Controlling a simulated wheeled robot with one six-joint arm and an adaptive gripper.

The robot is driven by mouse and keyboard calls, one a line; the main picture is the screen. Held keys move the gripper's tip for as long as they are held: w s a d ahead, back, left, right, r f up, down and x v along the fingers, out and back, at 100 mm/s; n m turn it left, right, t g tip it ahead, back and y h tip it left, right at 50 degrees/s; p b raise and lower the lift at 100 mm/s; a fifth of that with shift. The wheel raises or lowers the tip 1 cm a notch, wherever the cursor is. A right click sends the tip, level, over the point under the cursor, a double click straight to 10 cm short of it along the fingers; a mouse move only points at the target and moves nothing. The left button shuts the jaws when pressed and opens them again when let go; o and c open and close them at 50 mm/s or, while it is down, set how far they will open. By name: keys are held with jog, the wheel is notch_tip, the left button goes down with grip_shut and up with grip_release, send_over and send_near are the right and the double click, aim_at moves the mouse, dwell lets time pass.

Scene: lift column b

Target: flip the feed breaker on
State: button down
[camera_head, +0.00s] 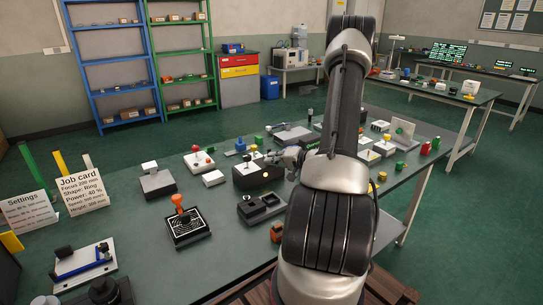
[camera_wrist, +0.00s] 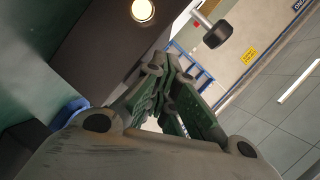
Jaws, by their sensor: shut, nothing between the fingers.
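A dark box (camera_wrist: 95,45) fills the upper left of the wrist view. A round light (camera_wrist: 143,10) glows pale on its face. A short metal lever with a black end (camera_wrist: 213,32) sticks out at the upper middle, beyond my fingertips and apart from them. I cannot tell for certain that this is the feed breaker or which way it is set. My gripper (camera_wrist: 166,82) is shut and empty, its fingertips together beside the dark box. In the head view my gripper (camera_head: 284,156) is small, beside a dark box with a light top (camera_head: 258,175) on the bench.
The green bench (camera_head: 150,235) holds several boxes and devices. An orange-handled device (camera_head: 187,225) stands nearer, and a red-knobbed one (camera_head: 199,160) stands left of my gripper. My arm hides part of the bench's right side. Shelves (camera_head: 110,60) stand behind.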

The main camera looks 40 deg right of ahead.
jog(key=shift+w+d+r, duration=0.15)
jog(key=shift+w, duration=0.1)
jog(key=shift+s, duration=0.1)
dwell(0.3)
jog(key=shift+s+a+f, duration=0.1)
jog(key=shift+s+f, duration=0.3)
jog(key=shift+s, duration=0.3)
jog(key=shift+s+a+f, duration=0.1)
jog(key=shift+s+f, duration=0.3)
jog(key=shift+s, duration=0.25)
jog(key=shift+s, duration=0.1)
jog(key=shift+s+a+f, duration=0.1)
jog(key=shift+s+f, duration=0.2)
jog(key=shift+s, duration=0.4)
jog(key=shift+s+d+f, duration=0.1)
jog(key=shift+s+f, duration=0.25)
jog(key=shift+s, duration=0.4)
jog(key=shift+s+a+f, duration=0.1)
jog(key=shift+s+f, duration=0.2)
jog(key=shift+s, duration=0.4)
